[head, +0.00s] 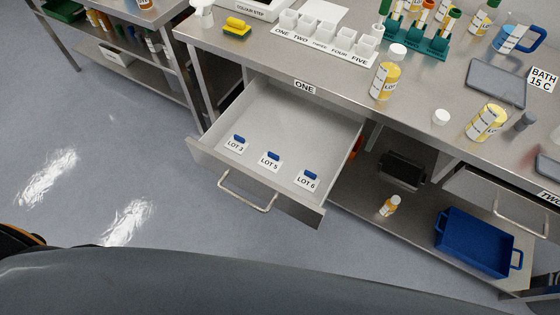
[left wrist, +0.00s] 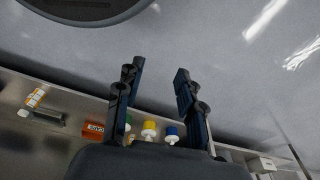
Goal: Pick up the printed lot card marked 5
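The lot card marked 5 (head: 270,164) lies in the open drawer labelled ONE (head: 283,110), with a blue clip or grip on its upper edge. It sits between the LOT 3 card (head: 236,145) on the left and the LOT 6 card (head: 307,180) on the right, apart from both. My left gripper (left wrist: 153,78) shows in the left wrist view with its two fingers spread and nothing between them. It is away from the card, which does not show in that view. Neither gripper shows in the head view.
The drawer handle (head: 247,192) faces the open floor. The steel bench (head: 420,115) above holds a cup rack, tube rack (head: 415,40), yellow-labelled bottles (head: 385,80) and a grey tray (head: 497,82). A blue crate (head: 470,245) and small bottle (head: 390,206) are on the lower shelf.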

